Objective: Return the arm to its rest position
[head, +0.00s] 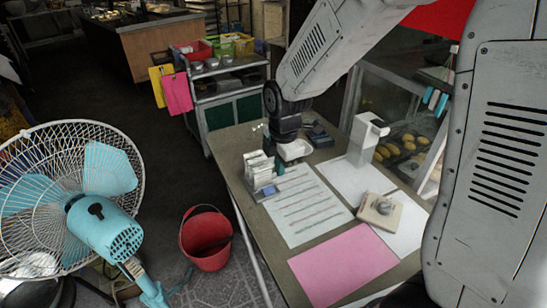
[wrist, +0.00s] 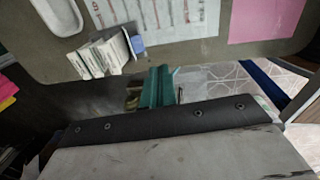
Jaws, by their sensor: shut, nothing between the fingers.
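My arm reaches in from the right in the head view, over the far left part of the table. My gripper (head: 264,131) is at its end, above the table's left edge, small and partly hidden by the dark wrist. It is shut and holds nothing.
The table (head: 240,150) bears a stand of white cards (head: 260,170), a white dish (head: 295,150), a printed sheet (head: 305,205), a pink sheet (head: 343,267) and a beige device (head: 380,211). A red bucket (head: 207,240) and a fan (head: 105,225) stand left. A cart (head: 228,90) stands behind.

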